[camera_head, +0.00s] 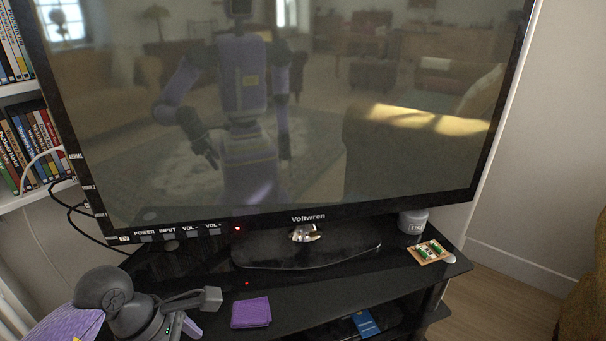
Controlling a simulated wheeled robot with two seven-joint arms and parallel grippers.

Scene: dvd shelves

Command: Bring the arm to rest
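My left arm comes in at the lower left, with its dark grey wrist and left gripper (202,302) over the left part of the black TV stand (300,317). The gripper is seen from the side, and I cannot tell whether its fingers are open or shut. No held object shows at it. A purple case (251,313) lies on the stand just right of the gripper, apart from it. My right gripper is not directly in view.
A large TV (290,120) stands on the stand and reflects my body and the room. Shelves of DVDs (32,140) are at the left. A small circuit board (429,252) and a grey cylinder (413,221) sit at the right. A blue case (365,323) lies on a lower shelf.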

